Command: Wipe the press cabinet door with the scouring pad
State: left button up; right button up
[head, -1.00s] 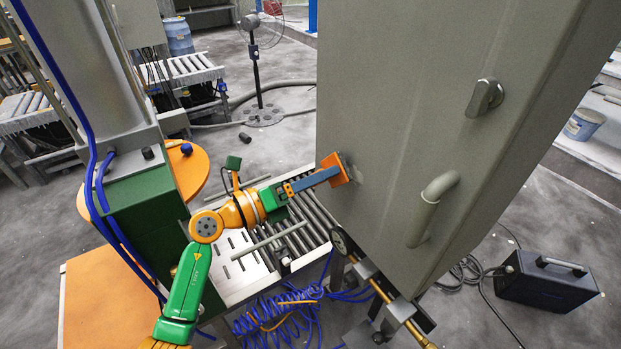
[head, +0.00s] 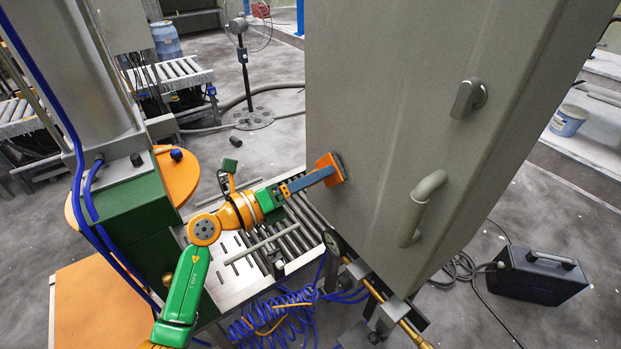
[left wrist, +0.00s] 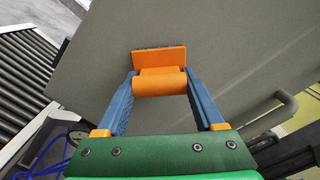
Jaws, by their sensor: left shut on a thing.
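The scouring pad has an orange block-shaped handle (head: 327,168) and a thin dark face (head: 343,166). My left gripper (head: 316,177) is shut on the handle, with a blue finger on each side of the orange grip (left wrist: 160,82) in the left wrist view. The dark face is turned to the grey press cabinet door (head: 385,120), at the left part of the door, and appears to lie against it. The door's lower part fills the area right of the pad. The contact face itself is hidden. My right gripper is in no view.
The door carries a small lever (head: 468,97) and a curved handle (head: 422,208) right of the pad. A roller conveyor (head: 290,235) lies below my left gripper. Coiled blue hose (head: 275,318) and a brass-coloured pipe (head: 392,312) are lower down. A black case (head: 540,275) stands on the floor at right.

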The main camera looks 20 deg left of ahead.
aim_at(337, 179)
pick_arm(q)
jog(key=shift+w+d, duration=0.25)
jog(key=shift+w, duration=0.05)
jog(key=s+d+p, duration=0.2)
jog(key=shift+d+r+p, duration=0.15)
jog(key=shift+r+p, duration=0.05)
jog(key=shift+p, duration=0.15)
jog(key=shift+s+d+f, duration=0.1)
jog(key=shift+s+d, duration=0.25)
jog(key=shift+d, duration=0.1)
jog(key=shift+p, duration=0.35)
jog(key=shift+w, duration=0.2)
jog(key=shift+w+a+f+b, duration=0.1)
jog(key=shift+w+a+b, duration=0.35)
jog(key=shift+a, duration=0.2)
jog(key=shift+w+a+f+b, duration=0.1)
jog(key=shift+w+a+b, duration=0.35)
jog(key=shift+a, duration=0.15)
jog(key=shift+w+a+r, duration=0.15)
jog(key=shift+w+a, duration=0.15)
jog(key=shift+a, duration=0.05)
